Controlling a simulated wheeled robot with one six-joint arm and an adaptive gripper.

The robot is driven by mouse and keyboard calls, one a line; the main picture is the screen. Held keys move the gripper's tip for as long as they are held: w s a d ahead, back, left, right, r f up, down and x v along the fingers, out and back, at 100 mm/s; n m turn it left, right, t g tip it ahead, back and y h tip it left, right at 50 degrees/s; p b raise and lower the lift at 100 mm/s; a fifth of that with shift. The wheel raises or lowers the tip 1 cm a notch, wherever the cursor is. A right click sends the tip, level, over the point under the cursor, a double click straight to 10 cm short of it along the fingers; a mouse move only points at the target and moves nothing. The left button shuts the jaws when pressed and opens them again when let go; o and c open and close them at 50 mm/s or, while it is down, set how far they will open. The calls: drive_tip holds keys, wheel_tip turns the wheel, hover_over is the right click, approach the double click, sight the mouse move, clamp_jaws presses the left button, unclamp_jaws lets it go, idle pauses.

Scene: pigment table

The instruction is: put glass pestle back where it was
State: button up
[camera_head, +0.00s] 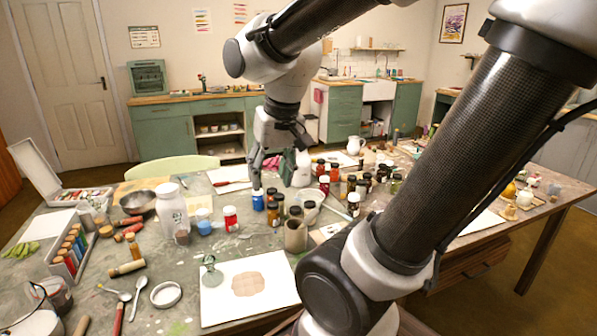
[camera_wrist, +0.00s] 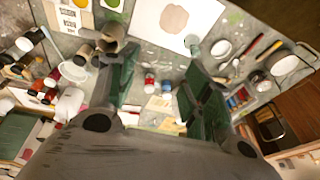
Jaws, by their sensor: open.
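The glass pestle (camera_head: 210,268), a small pale green glass piece with a knob, stands on the left part of the white sheet (camera_head: 270,268) with a pinkish-brown pigment patch. In the wrist view the pestle (camera_wrist: 192,43) shows at the sheet's corner, beyond the right finger's tip. My gripper (camera_head: 276,180) is open and points down over the far middle of the table, behind and to the right of the pestle. In the wrist view my gripper (camera_wrist: 157,68) has its two green-padded fingers wide apart, with nothing held between them.
Several dark-capped pigment jars (camera_head: 292,212) crowd the table below and right of my gripper. A white bottle (camera_head: 172,210), a dark bowl (camera_head: 138,202) and a rack of coloured vials (camera_head: 70,248) stand left. A brown cup (camera_head: 296,236) stands behind the sheet.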

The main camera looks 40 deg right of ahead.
drive_tip(key=s+d+r+n+t, duration=0.1)
drive_tip(key=s+d+r+n, duration=0.1)
drive_tip(key=s, duration=0.4)
drive_tip(key=shift+s+d+n, duration=0.25)
drive_tip(key=shift+d+n, duration=0.05)
drive_tip(key=shift+n, duration=0.2)
idle(0.6)
